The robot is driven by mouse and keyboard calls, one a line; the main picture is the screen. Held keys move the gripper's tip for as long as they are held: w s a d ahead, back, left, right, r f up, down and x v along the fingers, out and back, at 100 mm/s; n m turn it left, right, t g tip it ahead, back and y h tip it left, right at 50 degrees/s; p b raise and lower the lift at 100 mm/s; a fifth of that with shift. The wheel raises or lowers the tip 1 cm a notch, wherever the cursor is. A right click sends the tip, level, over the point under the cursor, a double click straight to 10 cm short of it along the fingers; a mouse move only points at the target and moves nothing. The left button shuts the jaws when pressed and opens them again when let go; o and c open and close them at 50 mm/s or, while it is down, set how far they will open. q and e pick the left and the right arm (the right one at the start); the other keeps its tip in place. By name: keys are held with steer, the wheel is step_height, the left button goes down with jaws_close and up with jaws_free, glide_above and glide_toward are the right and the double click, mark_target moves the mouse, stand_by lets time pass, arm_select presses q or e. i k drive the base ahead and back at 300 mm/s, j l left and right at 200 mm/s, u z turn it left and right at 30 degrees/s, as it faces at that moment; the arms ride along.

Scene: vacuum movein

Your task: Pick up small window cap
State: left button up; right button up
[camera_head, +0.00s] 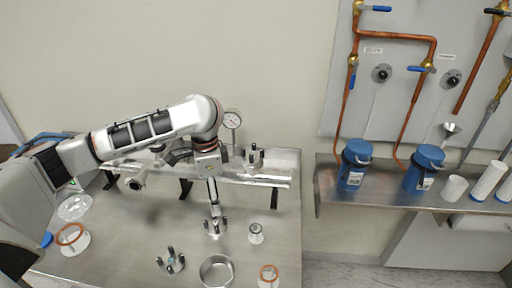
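A small white cylinder with a copper-coloured ring on top (268,275) stands at the front edge of the steel table and looks like the small window cap. A larger, similar copper-ringed cap (72,238) sits at the table's left. My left arm comes in from the left, and its gripper (214,206) points down over the table's middle, left of and behind the small cap. Its fingertips are close to a metal fitting with dark posts (215,227); I cannot tell whether they touch. The finger gap is too small to judge. My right gripper is out of view.
A small grey-topped cylinder (256,233), a steel ring-shaped dish (216,271) and another posted fitting (171,262) stand nearby. A raised rail with a gauge (232,119) runs along the back. Blue containers (355,165) stand on the right shelf (330,188).

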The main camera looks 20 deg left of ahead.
mark_target(168, 259)
steer(key=k, duration=1)
